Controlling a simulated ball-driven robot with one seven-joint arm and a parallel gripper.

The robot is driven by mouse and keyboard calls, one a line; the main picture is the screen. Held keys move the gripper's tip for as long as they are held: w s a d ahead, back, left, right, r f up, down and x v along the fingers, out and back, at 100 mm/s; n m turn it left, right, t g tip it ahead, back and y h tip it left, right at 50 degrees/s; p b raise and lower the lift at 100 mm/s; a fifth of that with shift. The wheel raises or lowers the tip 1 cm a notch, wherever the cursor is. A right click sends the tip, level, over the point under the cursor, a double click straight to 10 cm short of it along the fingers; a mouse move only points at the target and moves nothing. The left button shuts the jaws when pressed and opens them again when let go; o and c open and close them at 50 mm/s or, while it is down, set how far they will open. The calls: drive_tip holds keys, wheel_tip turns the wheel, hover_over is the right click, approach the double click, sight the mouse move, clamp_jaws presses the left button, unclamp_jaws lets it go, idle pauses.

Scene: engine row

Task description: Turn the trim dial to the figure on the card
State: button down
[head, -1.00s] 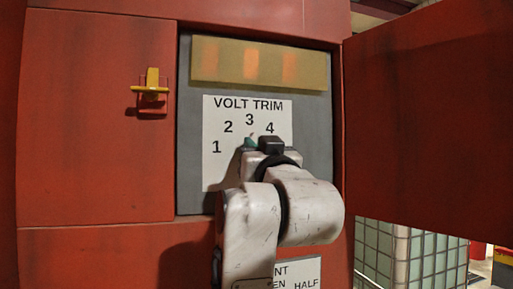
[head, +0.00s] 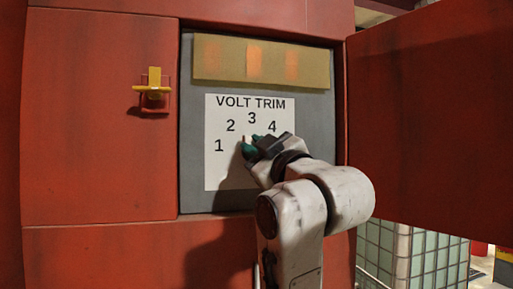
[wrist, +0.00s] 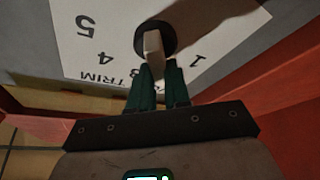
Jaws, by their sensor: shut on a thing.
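The trim dial (wrist: 152,42) has a dark round base and a pale bar handle, seen in the wrist view. My gripper (wrist: 158,72) is shut on the bar with its green fingers. In the head view my gripper (head: 252,145) covers most of the dial, and a pale tip shows below the 2 and 3. I cannot tell exactly which figure the dial points to. The white VOLT TRIM plate (head: 220,175) shows 1, 2, 3 and 4 in the head view. A 5 shows in the wrist view. No separate card with a set figure is readable.
A yellowish panel (head: 215,58) with three orange glowing patches sits above the plate. A red door (head: 430,120) stands open at right. A yellow latch (head: 153,88) is on the red panel at left. A grid-fronted block (head: 425,255) stands low at right.

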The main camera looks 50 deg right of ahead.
drive_tip(key=shift+n, duration=0.4)
drive_tip(key=c, duration=1.1)
unclamp_jaws()
drive_tip(key=b+v, duration=0.8)
drive_tip(key=v, duration=0.3)
drive_tip(key=shift+b, duration=0.4)
